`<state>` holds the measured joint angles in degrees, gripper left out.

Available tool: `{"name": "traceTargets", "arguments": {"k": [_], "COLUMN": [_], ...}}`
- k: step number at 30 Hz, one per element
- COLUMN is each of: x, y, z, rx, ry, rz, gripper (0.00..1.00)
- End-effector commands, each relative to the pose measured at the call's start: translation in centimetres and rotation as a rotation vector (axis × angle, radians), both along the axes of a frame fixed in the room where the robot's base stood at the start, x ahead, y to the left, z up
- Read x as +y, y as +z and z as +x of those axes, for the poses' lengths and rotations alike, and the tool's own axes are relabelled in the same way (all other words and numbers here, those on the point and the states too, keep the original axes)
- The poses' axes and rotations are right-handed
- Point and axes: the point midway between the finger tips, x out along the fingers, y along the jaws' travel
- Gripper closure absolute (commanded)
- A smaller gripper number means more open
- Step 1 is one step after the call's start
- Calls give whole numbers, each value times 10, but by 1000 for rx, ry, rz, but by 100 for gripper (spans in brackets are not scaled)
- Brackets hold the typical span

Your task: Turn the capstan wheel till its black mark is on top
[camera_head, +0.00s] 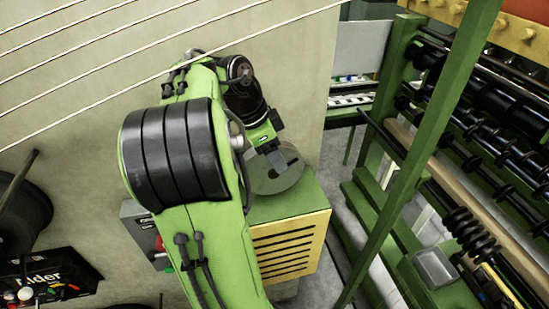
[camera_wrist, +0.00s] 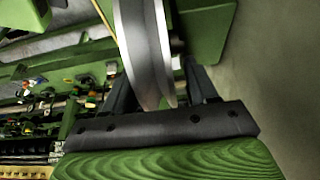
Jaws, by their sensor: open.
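The capstan wheel (camera_head: 288,176) is a grey metal disc at the top of a green and yellow machine box, right of my arm. My gripper (camera_head: 269,152) is at the wheel's upper part and hides some of it. In the wrist view, the wheel (camera_wrist: 146,45) shows nearly edge-on as two pale grey curved faces. Its rim reaches down between the dark fingers of my gripper (camera_wrist: 162,85). The fingers stand apart, one on each side of the rim. I cannot tell whether they touch it. I cannot make out the black mark in either view.
The green and yellow box (camera_head: 290,247) has a slotted front. A grey control box (camera_head: 143,235) with a red button stands left of it, partly behind my arm. A green machine frame with dark rollers (camera_head: 475,130) fills the right. Pale strands (camera_head: 95,92) cross the upper left.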

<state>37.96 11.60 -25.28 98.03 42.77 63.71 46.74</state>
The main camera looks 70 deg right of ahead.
Motion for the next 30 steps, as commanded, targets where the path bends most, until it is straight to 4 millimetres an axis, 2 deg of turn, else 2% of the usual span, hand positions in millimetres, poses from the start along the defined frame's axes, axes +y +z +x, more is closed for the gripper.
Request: {"name": "traceTargets", "arguments": {"k": [6,7,18,30], "x": [0,0,0,0], "y": [2,2,2,3], "z": [0,0,0,2], "rx": [0,0,0,32], "ry": [-1,0,0,4], "rz": [0,0,0,-18], "gripper": [43,46,100,100]}}
